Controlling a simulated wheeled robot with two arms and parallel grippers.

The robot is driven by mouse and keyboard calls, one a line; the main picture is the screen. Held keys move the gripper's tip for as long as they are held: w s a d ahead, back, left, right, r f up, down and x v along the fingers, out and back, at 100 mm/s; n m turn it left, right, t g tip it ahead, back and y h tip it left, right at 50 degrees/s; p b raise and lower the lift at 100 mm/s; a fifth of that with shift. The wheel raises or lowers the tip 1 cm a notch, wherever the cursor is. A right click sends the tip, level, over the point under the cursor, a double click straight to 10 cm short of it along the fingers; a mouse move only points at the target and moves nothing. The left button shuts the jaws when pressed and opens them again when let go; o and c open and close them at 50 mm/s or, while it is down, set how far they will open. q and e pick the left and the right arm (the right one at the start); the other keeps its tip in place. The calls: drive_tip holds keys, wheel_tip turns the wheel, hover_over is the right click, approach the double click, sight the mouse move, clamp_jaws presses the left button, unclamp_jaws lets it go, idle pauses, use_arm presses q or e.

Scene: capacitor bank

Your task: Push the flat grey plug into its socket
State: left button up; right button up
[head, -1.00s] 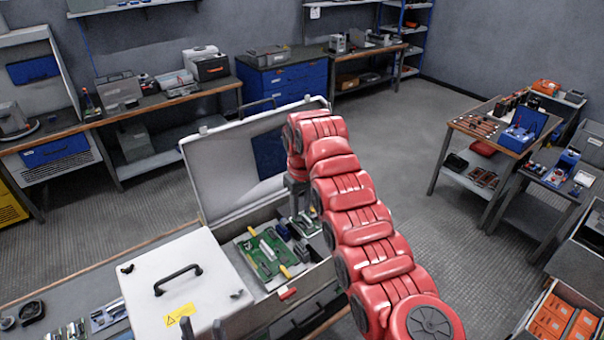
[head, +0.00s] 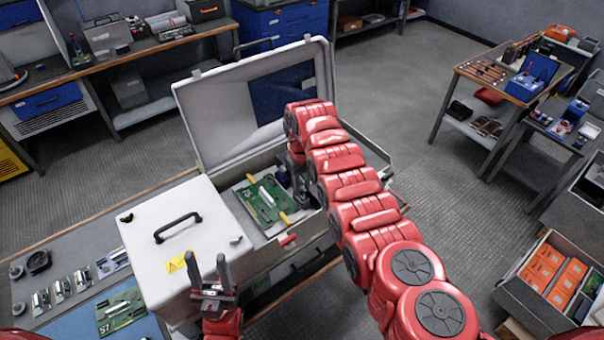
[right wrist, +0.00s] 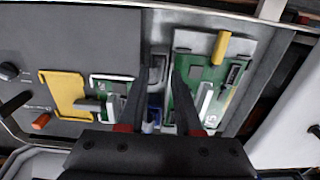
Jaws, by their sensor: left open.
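The green board (head: 262,203) with a white strip and yellow levers lies in the open case (head: 228,95). It also shows in the right wrist view (right wrist: 184,98). My right gripper (head: 299,180) reaches down into the case beside the board, partly hidden by my red arm. In the right wrist view its two dark fingers (right wrist: 168,68) point away with a narrow gap, and grey and blue parts show between or behind them. I cannot make out the flat grey plug or its socket for certain. My left gripper (head: 206,262) is open and empty, in front of the white box.
The white box (head: 180,235) with a black handle stands left of the board. Another green board (head: 122,312) lies on the bench at lower left. The case lid stands open behind.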

sight(301, 194)
drive_tip(key=shift+w+f+b, duration=0.15)
drive_tip(key=shift+f+b, duration=0.15)
drive_tip(key=shift+f, duration=0.45)
drive_tip(key=shift+w+f+b, duration=0.1)
drive_tip(key=shift+f+b, duration=0.2)
drive_tip(key=shift+f, duration=0.45)
drive_tip(key=shift+r, duration=0.1)
drive_tip(key=shift+s, duration=0.15)
drive_tip(key=shift+r, duration=0.1)
drive_tip(key=shift+c, duration=0.5)
clamp_jaws()
